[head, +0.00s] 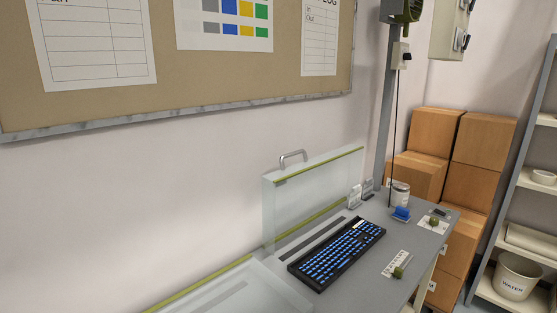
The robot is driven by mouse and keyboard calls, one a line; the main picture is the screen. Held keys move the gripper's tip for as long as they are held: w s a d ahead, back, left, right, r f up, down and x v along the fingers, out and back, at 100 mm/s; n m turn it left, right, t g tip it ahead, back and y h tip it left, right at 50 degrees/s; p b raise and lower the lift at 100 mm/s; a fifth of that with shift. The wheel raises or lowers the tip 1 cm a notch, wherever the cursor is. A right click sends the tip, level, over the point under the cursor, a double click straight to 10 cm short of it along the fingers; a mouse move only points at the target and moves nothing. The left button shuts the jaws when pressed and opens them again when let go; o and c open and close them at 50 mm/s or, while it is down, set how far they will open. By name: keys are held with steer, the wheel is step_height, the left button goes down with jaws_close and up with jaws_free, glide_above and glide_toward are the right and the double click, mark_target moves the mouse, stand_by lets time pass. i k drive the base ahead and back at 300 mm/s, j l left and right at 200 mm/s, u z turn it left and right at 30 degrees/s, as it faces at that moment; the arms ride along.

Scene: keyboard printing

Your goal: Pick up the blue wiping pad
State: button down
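The blue wiping pad (401,214) appears as a small blue block on the grey table (403,240), to the right of the keyboard's far end. It looks to lie flat on the table top, in front of a pale cylindrical container (400,193). Nothing covers it in the head view. My gripper is not in view.
A black keyboard with blue keys (338,253) lies left of the pad. A clear panel with a handle (310,190) stands behind it. Small white cards with green items (397,264) lie near the front edge. A thin dark cord (393,135) hangs close to the pad.

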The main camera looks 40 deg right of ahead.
mark_target(402, 214)
steer(key=z, duration=1.6)
